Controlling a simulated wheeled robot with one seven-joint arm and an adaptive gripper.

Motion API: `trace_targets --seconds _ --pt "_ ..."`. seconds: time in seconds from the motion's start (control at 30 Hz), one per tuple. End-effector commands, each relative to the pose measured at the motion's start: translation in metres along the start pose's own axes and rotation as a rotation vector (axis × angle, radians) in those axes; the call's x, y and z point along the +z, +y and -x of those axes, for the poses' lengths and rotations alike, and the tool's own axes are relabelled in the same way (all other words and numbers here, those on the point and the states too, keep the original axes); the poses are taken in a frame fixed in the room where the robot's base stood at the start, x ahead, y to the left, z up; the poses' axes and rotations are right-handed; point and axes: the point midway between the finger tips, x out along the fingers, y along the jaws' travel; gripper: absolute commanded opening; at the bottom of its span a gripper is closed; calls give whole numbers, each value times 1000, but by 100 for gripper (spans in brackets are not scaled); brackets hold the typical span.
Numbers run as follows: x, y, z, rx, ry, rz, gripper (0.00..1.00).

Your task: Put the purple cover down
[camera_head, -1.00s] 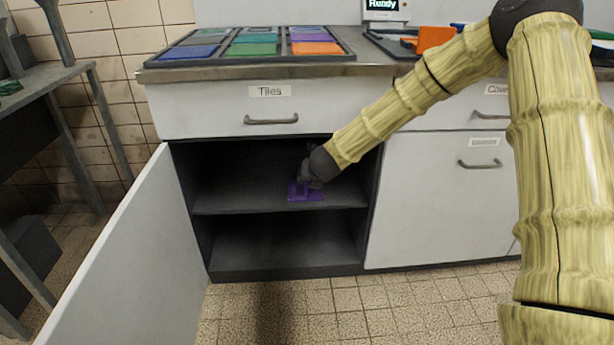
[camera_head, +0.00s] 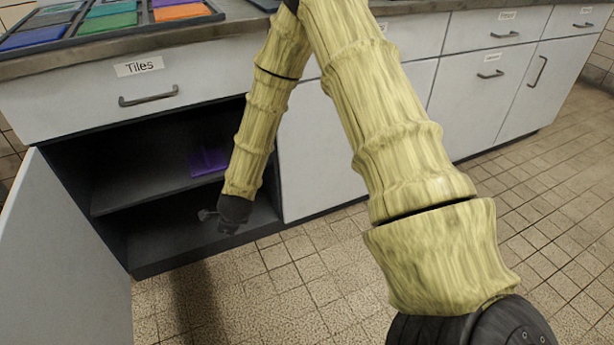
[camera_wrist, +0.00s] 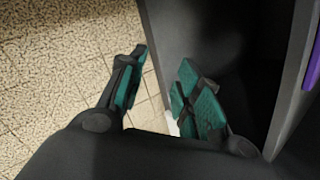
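The purple cover (camera_head: 208,162) lies on the middle shelf (camera_head: 135,185) inside the open cabinet under the drawer labelled Tiles. An edge of the purple cover also shows at the right of the wrist view (camera_wrist: 314,65). My gripper (camera_head: 207,214) hangs below and in front of that shelf, apart from the cover. In the wrist view my gripper (camera_wrist: 165,88) has its two teal-padded fingers spread wide, with nothing between them.
The cabinet door (camera_head: 65,260) stands open at the left. A rack of coloured tiles (camera_head: 110,22) sits on the worktop above. Shut white drawers and doors run to the right. The tiled floor (camera_head: 300,290) in front is clear.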

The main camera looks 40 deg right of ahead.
Motion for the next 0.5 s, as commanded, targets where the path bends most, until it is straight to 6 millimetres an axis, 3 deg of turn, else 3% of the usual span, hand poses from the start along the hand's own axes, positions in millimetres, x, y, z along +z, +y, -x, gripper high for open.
trace_targets --seconds 0.03,0.23,0.5 --pt "-17 25 -4 28 21 128 33" --pt "-80 110 -8 151 53 671 33" --pt "-167 214 14 360 -8 1378 33"
